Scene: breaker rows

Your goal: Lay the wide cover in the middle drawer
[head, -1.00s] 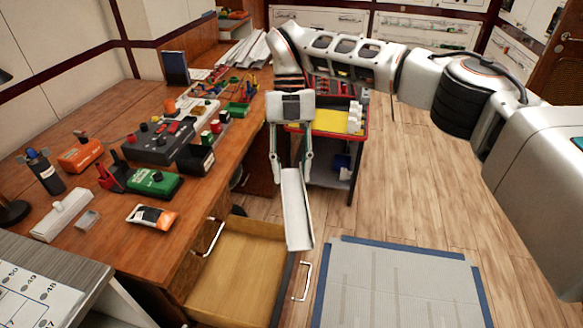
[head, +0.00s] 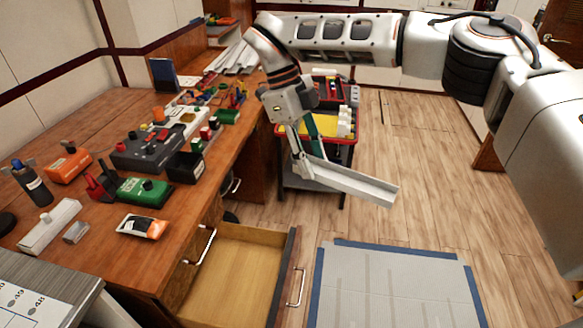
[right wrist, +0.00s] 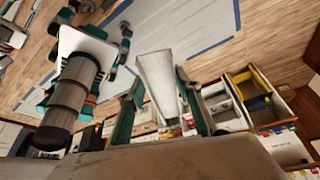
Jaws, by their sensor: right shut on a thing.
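The wide cover (head: 350,182), a long pale channel, is held by my right gripper (head: 310,160) at its left end. The gripper is shut on it. In the head view the cover points right and slightly down in mid-air, above the floor between the cart and the grey mat. In the right wrist view the cover (right wrist: 158,80) extends away between the fingers. An open wooden drawer (head: 238,268) is below and left of the cover; its visible floor is empty. I cannot tell for sure that it is the middle one. My left gripper is not in view.
The desk (head: 100,215) at left holds breakers, a green box (head: 145,191), an orange-and-black device (head: 142,226) and other parts. A cart (head: 318,185) with a yellow tray stands behind the cover. A blue-edged grey mat (head: 395,285) lies right of the drawer.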

